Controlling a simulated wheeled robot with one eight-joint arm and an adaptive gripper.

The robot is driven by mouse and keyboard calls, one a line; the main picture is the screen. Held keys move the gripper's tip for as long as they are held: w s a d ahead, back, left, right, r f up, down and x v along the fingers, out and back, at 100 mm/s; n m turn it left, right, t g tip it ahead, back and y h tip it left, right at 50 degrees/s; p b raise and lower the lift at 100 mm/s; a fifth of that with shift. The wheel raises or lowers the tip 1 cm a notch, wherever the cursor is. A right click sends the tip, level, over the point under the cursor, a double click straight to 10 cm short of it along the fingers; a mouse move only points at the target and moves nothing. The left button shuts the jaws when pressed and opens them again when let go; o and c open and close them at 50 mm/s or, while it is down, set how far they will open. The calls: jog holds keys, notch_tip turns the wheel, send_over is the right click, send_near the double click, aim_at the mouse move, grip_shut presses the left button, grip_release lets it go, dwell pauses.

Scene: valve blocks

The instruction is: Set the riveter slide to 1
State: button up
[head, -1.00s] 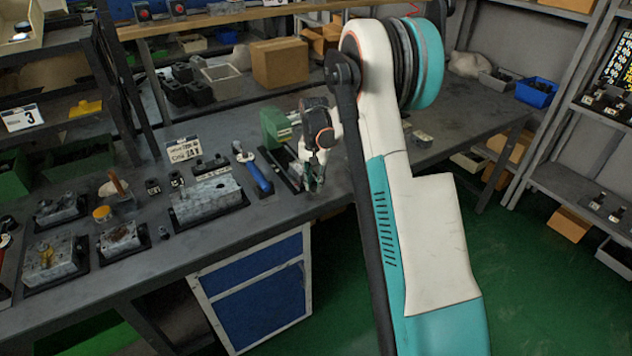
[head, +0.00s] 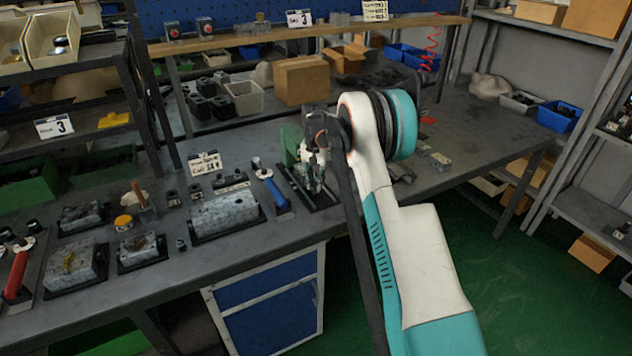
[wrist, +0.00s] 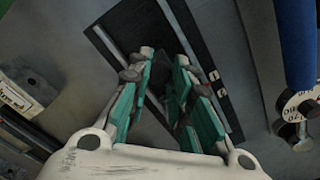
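The green riveter (head: 291,142) stands on the bench with a dark slide base (head: 323,203) in front of it. My gripper (head: 316,187) points down over this base and hides part of it. In the wrist view, my gripper (wrist: 165,58) has its two green-padded fingers apart above the black base plate (wrist: 207,55). The plate carries light rail lines and small white marks at its right edge. A dark block (wrist: 174,98) shows between the fingers; I cannot tell whether they touch it. The slide's setting is not readable.
A grey valve block (head: 223,213) is farther left. A cardboard box (head: 301,80) stands behind. Bench space to the right is freer.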

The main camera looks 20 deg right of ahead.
jog(key=o, duration=0.5)
jog(key=shift+c, duration=0.2)
notch_tip(320, 180, up, 12)
dwell(0.4)
